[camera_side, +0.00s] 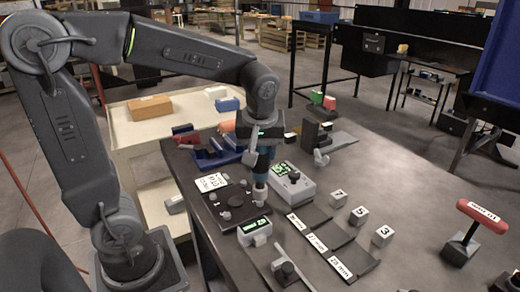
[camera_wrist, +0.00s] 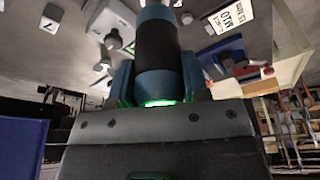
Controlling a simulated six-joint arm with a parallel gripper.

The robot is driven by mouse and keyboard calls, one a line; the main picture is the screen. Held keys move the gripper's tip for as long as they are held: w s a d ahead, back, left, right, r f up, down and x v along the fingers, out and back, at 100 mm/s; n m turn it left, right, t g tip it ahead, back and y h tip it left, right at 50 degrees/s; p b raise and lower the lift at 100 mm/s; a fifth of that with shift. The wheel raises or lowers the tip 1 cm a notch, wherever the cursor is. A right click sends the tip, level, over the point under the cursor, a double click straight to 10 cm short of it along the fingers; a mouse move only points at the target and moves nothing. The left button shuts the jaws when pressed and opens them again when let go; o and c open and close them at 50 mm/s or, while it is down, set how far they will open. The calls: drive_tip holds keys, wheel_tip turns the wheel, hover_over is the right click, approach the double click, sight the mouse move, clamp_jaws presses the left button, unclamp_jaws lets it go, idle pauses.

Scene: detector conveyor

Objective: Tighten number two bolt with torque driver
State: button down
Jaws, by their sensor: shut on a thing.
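My gripper (camera_side: 259,152) is above the dark bolt plate (camera_side: 228,211) in the side view, shut on a blue and black torque driver (camera_side: 262,174). The driver points down, with its pale lower end at the right part of the plate. I cannot tell whether it touches a bolt. In the wrist view the driver (camera_wrist: 157,45) stands between the fingers, with a green glowing ring at its base. Several bolt heads show on the plate, one of them a bolt (camera_side: 225,215) left of the driver. Bolt numbers are not readable, so number two cannot be picked out.
A white card (camera_side: 211,182) lies at the plate's back left. A grey device with a green screen (camera_side: 293,184) stands close right of the driver; a small display box (camera_side: 255,231) is in front. Numbered blocks (camera_side: 359,215) and a red-handled T tool (camera_side: 463,244) stand rightward.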

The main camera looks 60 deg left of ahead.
sight(260, 163)
drive_tip(key=shift+f, duration=1.8)
idle(4.4)
drive_tip(key=shift+r, duration=0.1)
